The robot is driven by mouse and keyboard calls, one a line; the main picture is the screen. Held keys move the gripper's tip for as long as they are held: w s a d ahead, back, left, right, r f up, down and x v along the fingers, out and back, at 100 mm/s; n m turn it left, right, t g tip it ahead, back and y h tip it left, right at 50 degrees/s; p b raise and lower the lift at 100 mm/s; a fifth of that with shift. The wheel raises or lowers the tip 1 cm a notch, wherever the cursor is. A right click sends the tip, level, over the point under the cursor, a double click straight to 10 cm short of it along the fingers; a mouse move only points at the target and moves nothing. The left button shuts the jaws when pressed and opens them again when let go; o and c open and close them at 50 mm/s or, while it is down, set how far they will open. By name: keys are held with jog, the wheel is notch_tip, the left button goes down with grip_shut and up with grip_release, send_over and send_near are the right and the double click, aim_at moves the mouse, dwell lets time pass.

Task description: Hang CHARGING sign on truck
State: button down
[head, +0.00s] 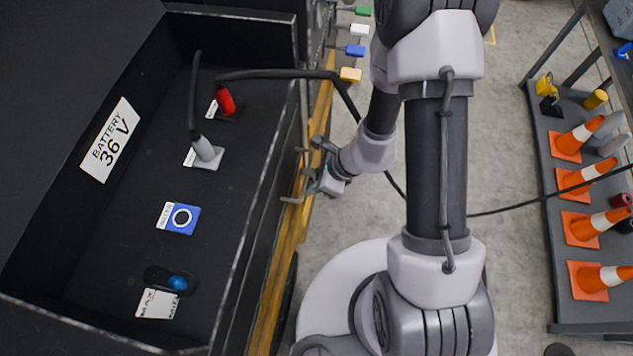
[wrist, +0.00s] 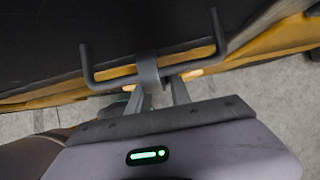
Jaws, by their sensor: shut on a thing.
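The truck is a dark open battery bay with a yellow-orange lower edge (head: 286,240). Grey hooks (head: 296,199) stick out from its side; the wrist view shows a grey bracket (wrist: 110,82) with two upturned ends and a tab in its middle. My gripper (head: 325,180) is low beside the truck's side, at these hooks. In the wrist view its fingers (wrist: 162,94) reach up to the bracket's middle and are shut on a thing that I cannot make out. No CHARGING lettering is readable in either view.
The bay holds a red connector (head: 226,101), a grey connector (head: 203,148), a blue block (head: 179,218) and a 36 V label (head: 111,140). A black cable crosses behind my arm. A shelf with several orange cones (head: 588,176) stands at right. Bare floor lies between.

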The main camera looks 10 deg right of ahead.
jog(key=shift+f, duration=0.45)
jog(key=c, duration=1.1)
grip_release()
